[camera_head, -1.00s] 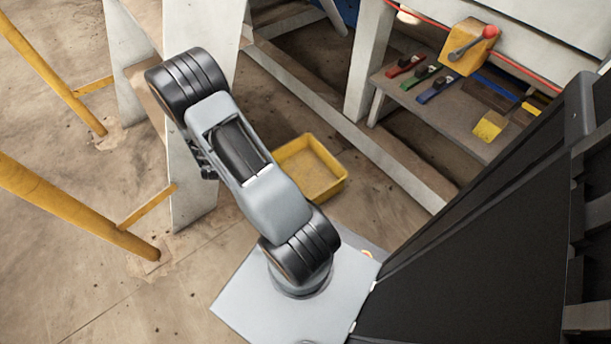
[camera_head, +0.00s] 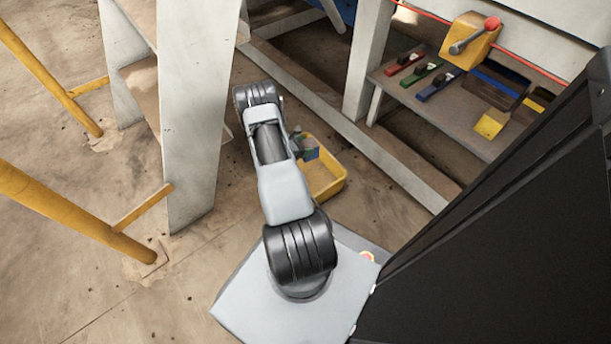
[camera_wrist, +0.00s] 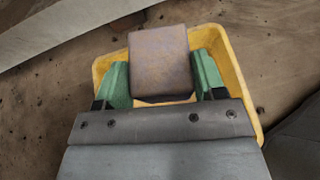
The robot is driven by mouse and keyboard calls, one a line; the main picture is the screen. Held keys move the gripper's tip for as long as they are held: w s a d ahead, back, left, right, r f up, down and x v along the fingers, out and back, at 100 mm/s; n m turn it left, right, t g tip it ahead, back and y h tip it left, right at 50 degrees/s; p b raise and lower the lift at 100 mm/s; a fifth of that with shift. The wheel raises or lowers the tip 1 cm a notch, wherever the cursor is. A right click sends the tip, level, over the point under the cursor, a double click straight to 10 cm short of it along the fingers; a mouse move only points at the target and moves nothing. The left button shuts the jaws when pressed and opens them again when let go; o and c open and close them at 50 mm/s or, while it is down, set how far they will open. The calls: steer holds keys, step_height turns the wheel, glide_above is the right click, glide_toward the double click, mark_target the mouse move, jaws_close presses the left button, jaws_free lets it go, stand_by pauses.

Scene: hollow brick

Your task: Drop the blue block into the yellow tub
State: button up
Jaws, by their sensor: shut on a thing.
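My gripper (camera_wrist: 163,80) has green fingers closed on the two sides of a block (camera_wrist: 160,52). In the wrist view the block's upper face looks worn brownish-purple. In the head view the block (camera_head: 312,153) shows a bluish face beside my gripper (camera_head: 302,142). The yellow tub (camera_head: 334,190) stands on the floor, partly hidden by my arm. In the wrist view the tub (camera_wrist: 240,78) lies beneath and around the held block, its near part hidden by my gripper. The block appears above the tub's opening; its exact height is unclear.
A white frame post (camera_head: 190,110) stands left of my arm. Yellow rails (camera_head: 75,210) are farther left. A low shelf (camera_head: 470,125) at the upper right holds coloured tools and a yellow box (camera_head: 474,38). A floor beam (camera_head: 330,105) runs behind the tub.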

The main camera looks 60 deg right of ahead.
steer(key=shift+w+f+b, duration=0.1)
steer(key=shift+f+b, duration=1.75)
steer(key=shift+f, duration=0.85)
steer(key=o, duration=1.1)
steer(key=p+v, duration=0.5)
steer(key=v, duration=0.8)
steer(key=shift+w+a+r, duration=0.1)
steer(key=shift+a, duration=0.25)
